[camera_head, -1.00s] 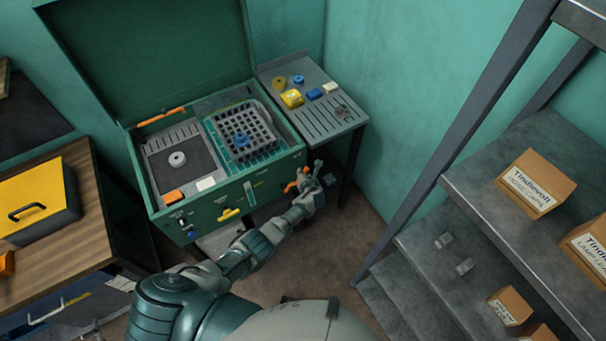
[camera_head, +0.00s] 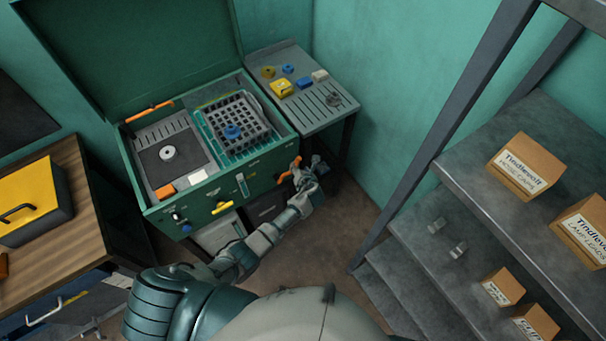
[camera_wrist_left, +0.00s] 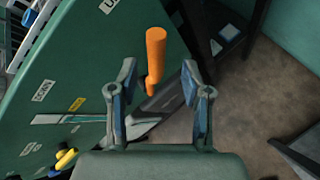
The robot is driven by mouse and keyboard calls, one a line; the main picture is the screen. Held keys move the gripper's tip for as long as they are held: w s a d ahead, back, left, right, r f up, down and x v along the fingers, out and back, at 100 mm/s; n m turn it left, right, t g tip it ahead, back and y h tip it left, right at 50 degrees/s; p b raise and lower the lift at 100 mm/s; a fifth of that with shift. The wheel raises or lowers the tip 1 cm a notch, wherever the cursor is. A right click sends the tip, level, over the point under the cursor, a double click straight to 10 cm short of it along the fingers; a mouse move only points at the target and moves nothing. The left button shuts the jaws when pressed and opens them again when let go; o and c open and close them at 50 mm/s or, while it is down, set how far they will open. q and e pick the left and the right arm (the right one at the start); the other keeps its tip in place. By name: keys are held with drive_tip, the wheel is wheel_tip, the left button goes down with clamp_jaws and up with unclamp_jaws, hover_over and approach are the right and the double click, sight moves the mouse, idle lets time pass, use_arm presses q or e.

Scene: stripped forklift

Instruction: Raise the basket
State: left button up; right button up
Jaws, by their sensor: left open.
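The grey mesh basket (camera_head: 252,112) sits in the right-hand bay of the green open-lidded machine (camera_head: 222,190), with a blue ring (camera_head: 232,131) in it. An orange-handled lever (camera_head: 289,174) is at the machine's front right corner. My left gripper (camera_head: 312,165) is beside this handle. In the left wrist view, the orange handle (camera_wrist_left: 156,50) stands between the open fingers (camera_wrist_left: 159,75), with gaps on both sides. A corner of the white basket area (camera_wrist_left: 22,30) shows at top left there. My right gripper is not in view.
A grey side table (camera_head: 318,112) with a yellow block (camera_head: 281,88) and small parts adjoins the machine. Grey shelving (camera_head: 470,190) with cardboard boxes (camera_head: 531,166) stands at right. A wooden bench (camera_head: 75,195) with a yellow-lidded box (camera_head: 30,195) is at left.

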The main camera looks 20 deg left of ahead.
use_arm(q)
drive_tip(key=v, duration=0.5)
drive_tip(key=shift+s+d+r, duration=0.15)
drive_tip(key=shift+d, duration=0.05)
drive_tip(key=s+a+f+n+g+h+b, duration=0.1)
drive_tip(key=s+f+n+g+h, duration=0.1)
drive_tip(key=s+f+n, duration=0.9)
drive_tip(key=s+a+f+n+g+h+b, duration=0.1)
drive_tip(key=s+a+f+n+g+h, duration=0.15)
drive_tip(key=s+f, duration=0.95)
drive_tip(key=s+a+f+n+g, duration=0.1)
drive_tip(key=s+f+n, duration=0.5)
drive_tip(key=s, duration=0.4)
drive_tip(key=s+a+f+n+g+h+b, duration=0.1)
drive_tip(key=s+f+n, duration=0.6)
drive_tip(key=s, duration=0.3)
drive_tip(key=s+a+f+n+g+b, duration=0.1)
drive_tip(key=s+a+f+n+g, duration=0.1)
drive_tip(key=s+f+n, duration=0.4)
drive_tip(key=s+n, duration=0.1)
drive_tip(key=s, duration=0.3)
drive_tip(key=shift+f, duration=0.35)
